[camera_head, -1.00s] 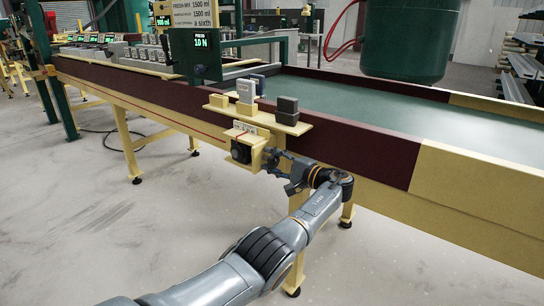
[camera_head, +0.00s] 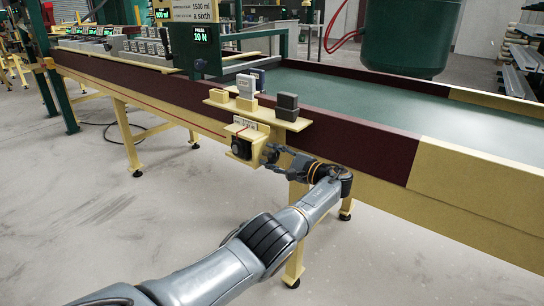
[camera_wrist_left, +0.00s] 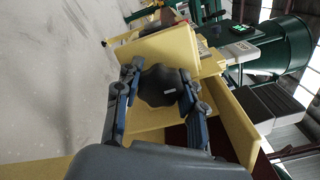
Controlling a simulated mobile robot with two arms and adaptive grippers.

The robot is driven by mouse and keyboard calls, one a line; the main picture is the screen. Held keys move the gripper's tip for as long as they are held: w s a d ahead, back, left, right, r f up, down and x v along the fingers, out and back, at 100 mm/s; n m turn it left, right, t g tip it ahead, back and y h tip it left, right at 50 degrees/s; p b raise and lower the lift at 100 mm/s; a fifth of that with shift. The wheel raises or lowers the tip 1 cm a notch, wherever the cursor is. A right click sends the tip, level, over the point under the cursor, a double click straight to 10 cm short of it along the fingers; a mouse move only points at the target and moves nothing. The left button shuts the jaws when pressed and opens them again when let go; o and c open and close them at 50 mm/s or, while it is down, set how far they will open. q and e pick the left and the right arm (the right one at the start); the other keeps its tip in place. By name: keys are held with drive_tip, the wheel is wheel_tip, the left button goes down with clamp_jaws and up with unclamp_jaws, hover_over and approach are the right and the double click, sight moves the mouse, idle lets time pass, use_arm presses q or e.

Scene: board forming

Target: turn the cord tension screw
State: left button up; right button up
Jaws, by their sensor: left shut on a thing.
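The cord tension screw's dark lobed knob (camera_wrist_left: 160,86) sits in front of a yellow bracket (camera_wrist_left: 160,48) in the left wrist view. My left gripper (camera_wrist_left: 156,90) has a finger on each side of the knob and is shut on it. In the head view the yellow bracket (camera_head: 257,142) hangs on the side of the long table, with a round black part (camera_head: 241,148) on its front face. My left gripper (camera_head: 268,158) is at the bracket's right side; the gripped knob is hard to make out there. My right gripper is not in view.
A yellow shelf (camera_head: 262,117) with several small blocks juts out above the bracket. A display (camera_head: 200,38) reads 10 N. The long table (camera_head: 355,142) has a maroon and yellow side wall and a green bed. Yellow legs stand below; the grey floor in front is clear.

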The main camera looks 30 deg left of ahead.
use_arm(q)
drive_tip(key=o, duration=1.2)
drive_tip(key=shift+d+f, duration=0.1)
drive_tip(key=d, duration=1.2)
drive_tip(key=shift+s, duration=0.45)
